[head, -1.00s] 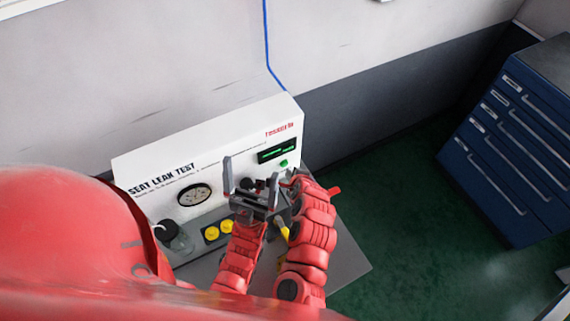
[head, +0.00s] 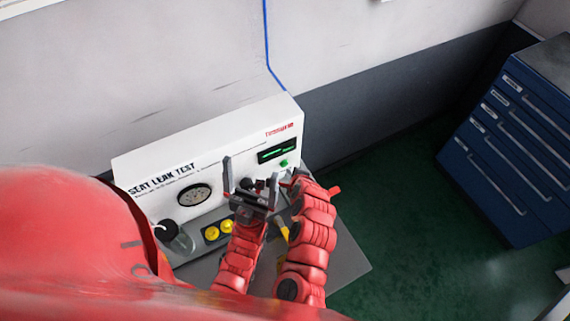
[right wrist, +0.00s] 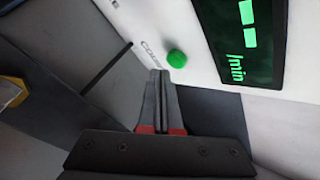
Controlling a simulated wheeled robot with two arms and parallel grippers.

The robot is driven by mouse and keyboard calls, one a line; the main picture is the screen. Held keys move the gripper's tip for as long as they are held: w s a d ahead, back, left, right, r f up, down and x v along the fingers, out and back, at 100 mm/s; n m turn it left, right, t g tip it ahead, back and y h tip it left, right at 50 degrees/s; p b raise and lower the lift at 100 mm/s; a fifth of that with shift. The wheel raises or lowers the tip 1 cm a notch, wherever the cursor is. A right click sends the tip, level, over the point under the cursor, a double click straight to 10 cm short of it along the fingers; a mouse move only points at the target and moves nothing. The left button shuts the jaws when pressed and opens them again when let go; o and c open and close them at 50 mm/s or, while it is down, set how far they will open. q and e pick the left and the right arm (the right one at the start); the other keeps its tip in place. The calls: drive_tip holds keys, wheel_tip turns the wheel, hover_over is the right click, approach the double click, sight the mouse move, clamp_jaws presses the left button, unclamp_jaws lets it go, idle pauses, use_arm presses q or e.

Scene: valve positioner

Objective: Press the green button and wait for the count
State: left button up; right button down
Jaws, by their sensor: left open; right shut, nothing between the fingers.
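The green button (head: 284,163) sits on the white front panel of the seat leak test bench (head: 150,164), just below a dark display (head: 278,150) with green marks. In the right wrist view the button (right wrist: 176,58) is a round green knob beside the display (right wrist: 240,40), which shows bar-like marks and "/min". My right gripper (right wrist: 160,75) is shut and empty, its tips right by the button's lower edge; I cannot tell whether they touch. My left gripper (head: 250,180) is open and empty in front of the panel, left of the button.
Yellow knobs (head: 219,230) and a glass jar (head: 178,238) are on the bench's lower left. A yellow-tipped item (right wrist: 12,91) shows at the wrist view's left. A blue drawer cabinet (head: 510,150) stands right, across open green floor.

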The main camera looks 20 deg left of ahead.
drive_tip(key=shift+a, duration=0.1)
idle(0.3)
drive_tip(key=shift+w+a, duration=0.2)
drive_tip(key=shift+w, duration=0.1)
drive_tip(key=shift+w+a, duration=0.3)
idle(0.8)
drive_tip(key=shift+s, duration=0.1)
drive_tip(key=shift+s+d, duration=0.55)
